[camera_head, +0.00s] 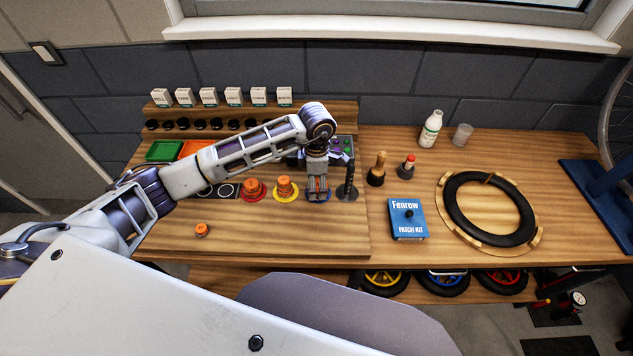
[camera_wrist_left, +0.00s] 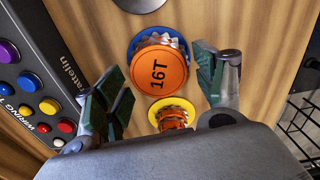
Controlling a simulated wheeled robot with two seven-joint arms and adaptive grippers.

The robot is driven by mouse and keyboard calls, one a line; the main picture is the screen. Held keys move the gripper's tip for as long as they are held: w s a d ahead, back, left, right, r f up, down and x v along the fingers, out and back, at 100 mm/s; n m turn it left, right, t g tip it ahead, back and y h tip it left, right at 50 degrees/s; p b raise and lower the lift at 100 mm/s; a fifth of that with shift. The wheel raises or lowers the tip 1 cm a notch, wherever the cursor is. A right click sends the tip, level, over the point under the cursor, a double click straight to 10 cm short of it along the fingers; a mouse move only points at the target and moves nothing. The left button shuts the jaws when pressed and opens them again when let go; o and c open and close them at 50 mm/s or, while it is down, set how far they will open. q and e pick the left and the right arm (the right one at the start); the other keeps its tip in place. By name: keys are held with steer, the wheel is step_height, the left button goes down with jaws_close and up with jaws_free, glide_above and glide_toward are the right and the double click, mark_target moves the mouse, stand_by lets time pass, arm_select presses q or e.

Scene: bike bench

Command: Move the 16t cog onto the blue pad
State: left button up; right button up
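The orange 16T cog (camera_wrist_left: 160,74) is between the fingers of my left gripper (camera_wrist_left: 165,85) in the left wrist view, over the blue pad (camera_wrist_left: 133,51). A blue rim shows around its far side; I cannot tell whether the cog rests fully on the pad. The fingers are spread, with gaps showing beside the cog. In the head view my left gripper (camera_head: 318,190) points down at the blue pad and mostly hides pad and cog. My right gripper is not in view.
Orange-topped cogs sit on the yellow pad (camera_head: 294,197) and red pad (camera_head: 243,196), left of my gripper. Another orange piece (camera_head: 202,230) lies near the front. A dark post (camera_head: 348,180) stands close on the right. A button panel (camera_wrist_left: 40,85) is beside the gripper.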

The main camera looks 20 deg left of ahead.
mark_target(317, 184)
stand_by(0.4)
arm_select(q)
steer(key=shift+r, duration=0.2)
steer(key=shift+r+b, duration=1.05)
steer(key=shift+r, duration=4.95)
steer(key=shift+f, duration=0.1)
